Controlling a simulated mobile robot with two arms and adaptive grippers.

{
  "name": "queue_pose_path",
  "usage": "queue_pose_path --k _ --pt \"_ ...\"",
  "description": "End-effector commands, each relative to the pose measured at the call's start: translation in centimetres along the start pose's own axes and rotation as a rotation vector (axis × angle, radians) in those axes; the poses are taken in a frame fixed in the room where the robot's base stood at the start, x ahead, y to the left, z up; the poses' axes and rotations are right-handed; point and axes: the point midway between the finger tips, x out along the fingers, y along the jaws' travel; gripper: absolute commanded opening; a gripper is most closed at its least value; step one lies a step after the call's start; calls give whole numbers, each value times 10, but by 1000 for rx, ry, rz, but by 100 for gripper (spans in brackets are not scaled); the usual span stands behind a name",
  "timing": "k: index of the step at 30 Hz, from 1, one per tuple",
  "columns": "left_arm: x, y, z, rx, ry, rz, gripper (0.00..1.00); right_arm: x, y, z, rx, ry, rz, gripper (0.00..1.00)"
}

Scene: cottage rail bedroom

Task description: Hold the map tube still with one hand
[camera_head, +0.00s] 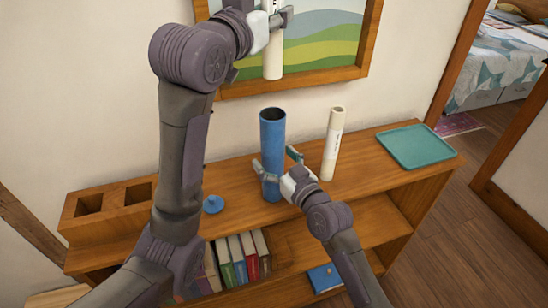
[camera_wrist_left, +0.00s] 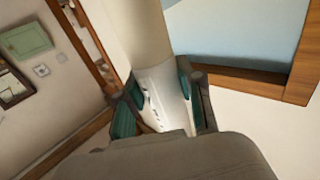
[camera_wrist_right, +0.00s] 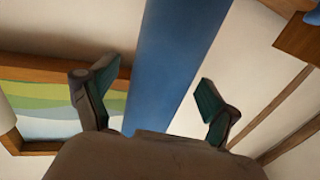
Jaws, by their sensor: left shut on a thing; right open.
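The map tube (camera_head: 272,135) is a blue, open-topped cylinder standing upright on the wooden shelf top. My right gripper (camera_head: 279,168) is open, with its fingers on either side of the tube's lower half. In the right wrist view the blue tube (camera_wrist_right: 170,60) runs between the two open fingers (camera_wrist_right: 153,88); I cannot tell whether either touches it. My left gripper (camera_head: 272,22) is shut on a white rolled map (camera_head: 272,62), held upright above the tube's mouth. The left wrist view shows this roll (camera_wrist_left: 150,50) between the fingers (camera_wrist_left: 157,98).
A second white roll (camera_head: 332,145) stands right of the tube, before a teal tray (camera_head: 417,160). A blue cap (camera_head: 212,205) lies to the left, near a wooden block with square holes (camera_head: 112,200). A framed picture (camera_head: 330,77) hangs behind.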

Motion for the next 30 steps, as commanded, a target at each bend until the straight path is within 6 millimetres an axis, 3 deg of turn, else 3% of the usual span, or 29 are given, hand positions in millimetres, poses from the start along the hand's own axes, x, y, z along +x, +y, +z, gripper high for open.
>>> queue_pose_path --k 10,23,30 --pt "0 0 0 0 1 0 0 4 0 0 1 0 -1 88" --pt "0 0 0 0 1 0 0 4 0 0 1 0 0 17" --pt "0 0 0 0 1 0 0 4 0 0 0 0 0 17"
